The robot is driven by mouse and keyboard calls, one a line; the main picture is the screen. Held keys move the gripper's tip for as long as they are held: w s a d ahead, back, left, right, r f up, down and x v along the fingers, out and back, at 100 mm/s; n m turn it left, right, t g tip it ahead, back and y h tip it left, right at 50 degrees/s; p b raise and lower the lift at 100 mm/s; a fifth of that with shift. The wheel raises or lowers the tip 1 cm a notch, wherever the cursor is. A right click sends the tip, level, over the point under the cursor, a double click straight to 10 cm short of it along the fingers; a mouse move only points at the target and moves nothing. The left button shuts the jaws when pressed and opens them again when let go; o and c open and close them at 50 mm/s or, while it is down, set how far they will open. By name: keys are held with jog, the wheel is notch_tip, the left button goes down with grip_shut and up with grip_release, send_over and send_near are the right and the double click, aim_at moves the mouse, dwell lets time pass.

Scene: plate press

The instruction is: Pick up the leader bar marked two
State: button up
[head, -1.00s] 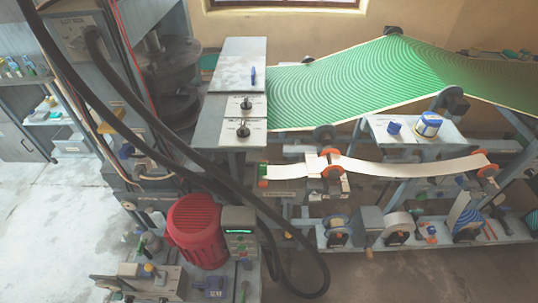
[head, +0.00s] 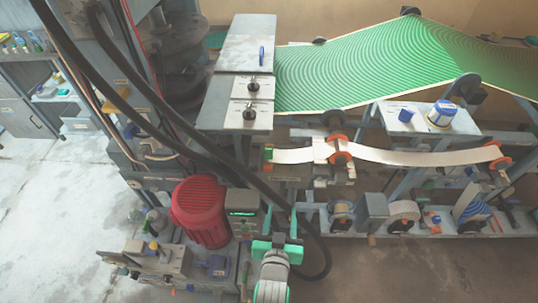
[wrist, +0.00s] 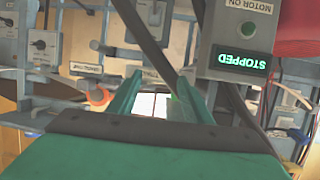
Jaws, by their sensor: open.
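A long white strip (head: 400,157) runs across the rollers in the head view. A small green and orange piece (head: 268,154) sits at its left end; it may be a leader bar, but I cannot read any marking on it. My gripper (head: 277,241) is at the bottom of the head view, in front of the control box and lower than the strip's left end. In the wrist view my gripper's green fingers (wrist: 160,88) are apart. A white patch (wrist: 150,106) with a green edge shows between them, beyond the fingers. I see nothing held.
A control box (wrist: 237,50) reading STOPPED is close to the right finger in the wrist view. The red motor (head: 201,211) stands left of my gripper. A thick black hose (head: 180,140) loops down across the machine. Open floor (head: 50,215) lies to the left.

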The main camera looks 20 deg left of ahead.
jog(key=n+g+y, duration=0.1)
send_near(268, 154)
jog(key=x, duration=1.2)
jog(key=c, duration=1)
grip_shut()
jog(key=shift+r, duration=0.15)
